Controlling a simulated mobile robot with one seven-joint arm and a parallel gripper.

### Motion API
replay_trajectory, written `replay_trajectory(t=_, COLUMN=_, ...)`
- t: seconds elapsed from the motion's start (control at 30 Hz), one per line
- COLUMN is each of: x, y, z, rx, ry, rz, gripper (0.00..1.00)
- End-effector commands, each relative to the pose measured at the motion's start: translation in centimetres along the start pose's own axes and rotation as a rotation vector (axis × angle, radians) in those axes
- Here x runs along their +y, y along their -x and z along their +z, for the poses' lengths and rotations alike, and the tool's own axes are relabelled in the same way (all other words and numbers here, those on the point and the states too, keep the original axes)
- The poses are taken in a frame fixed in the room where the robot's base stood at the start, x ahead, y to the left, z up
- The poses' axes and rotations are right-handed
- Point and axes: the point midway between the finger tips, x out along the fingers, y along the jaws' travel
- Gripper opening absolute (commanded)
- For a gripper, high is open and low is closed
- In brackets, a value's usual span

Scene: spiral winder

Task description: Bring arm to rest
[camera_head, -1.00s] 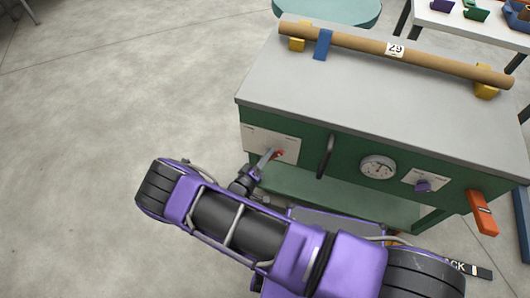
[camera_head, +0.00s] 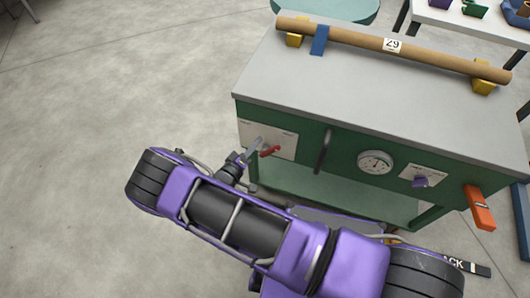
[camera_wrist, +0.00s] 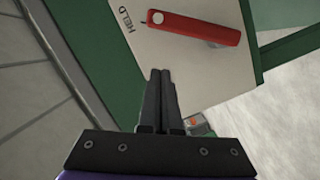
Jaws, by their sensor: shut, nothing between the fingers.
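My gripper (camera_head: 254,148) is shut and empty, just in front of the white panel on the left of the green cabinet's front. In the wrist view my gripper (camera_wrist: 161,76) shows its two dark fingers together, below a red lever (camera_wrist: 195,27) on a white plate (camera_wrist: 175,62) marked "HELD". The red lever (camera_head: 270,151) also shows in the head view, just right of the fingertips. A gap shows between fingers and lever in the wrist view. My purple and black arm reaches up across the bottom of the head view.
The green cabinet (camera_head: 345,145) has a grey top carrying a cardboard tube (camera_head: 430,57) labelled 29. Its front has a dark handle (camera_head: 323,150), a gauge (camera_head: 375,162), a purple knob (camera_head: 420,181) and an orange lever (camera_head: 480,208). Bare floor lies left.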

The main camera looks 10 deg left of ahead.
Motion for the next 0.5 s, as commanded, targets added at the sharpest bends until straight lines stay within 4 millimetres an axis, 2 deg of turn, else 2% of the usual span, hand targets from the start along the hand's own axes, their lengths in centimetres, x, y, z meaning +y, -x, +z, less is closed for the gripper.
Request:
replay_trajectory(t=0.1, x=0.0, y=3.1, z=-0.2, rx=0.003, ry=0.002, rz=-0.004, gripper=0.00)
replay_trajectory(t=0.3, x=0.1, y=7.3, z=-0.1, rx=0.002, ry=0.000, rz=-0.002, gripper=0.00)
replay_trajectory(t=0.5, x=0.2, y=9.5, z=0.0, rx=0.001, ry=0.001, rz=0.000, gripper=0.00)
